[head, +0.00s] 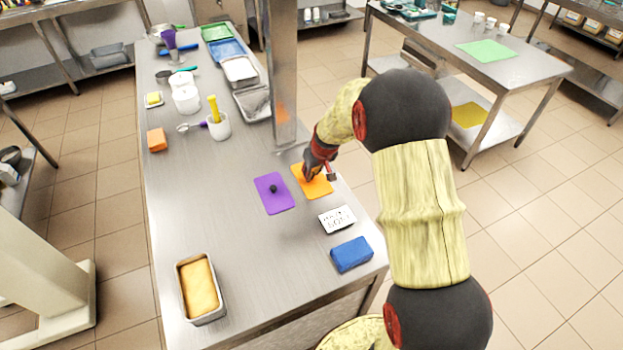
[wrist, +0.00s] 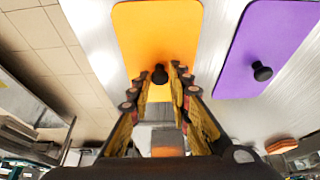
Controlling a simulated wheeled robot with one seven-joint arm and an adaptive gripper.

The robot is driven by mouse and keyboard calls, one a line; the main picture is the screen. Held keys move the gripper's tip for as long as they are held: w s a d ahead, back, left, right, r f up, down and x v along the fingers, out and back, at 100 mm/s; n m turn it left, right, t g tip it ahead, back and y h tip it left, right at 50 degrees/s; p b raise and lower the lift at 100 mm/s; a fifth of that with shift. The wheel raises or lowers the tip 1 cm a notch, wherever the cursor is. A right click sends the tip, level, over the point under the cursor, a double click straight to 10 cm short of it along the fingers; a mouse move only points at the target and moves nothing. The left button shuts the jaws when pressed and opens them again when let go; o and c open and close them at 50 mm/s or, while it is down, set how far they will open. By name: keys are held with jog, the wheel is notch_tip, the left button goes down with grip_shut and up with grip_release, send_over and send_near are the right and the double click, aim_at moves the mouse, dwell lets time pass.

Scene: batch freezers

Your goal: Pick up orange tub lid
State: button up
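The orange tub lid (head: 311,183) is a flat rectangle with a small dark knob, lying on the steel table just right of the purple lid (head: 272,193). My gripper (head: 318,172) is over the orange lid and hides part of it in the head view. In the wrist view the orange lid (wrist: 158,30) fills the top middle. Its black knob (wrist: 160,74) shows between the tips of my gripper (wrist: 162,70), one finger on each side, with small gaps visible. The purple lid (wrist: 262,40) with its own knob lies to the right there.
A metal pan with yellow contents (head: 201,288) stands at the front left. A steel post (head: 283,75) rises behind the lids. The table's middle left is clear.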

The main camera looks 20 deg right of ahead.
grip_shut()
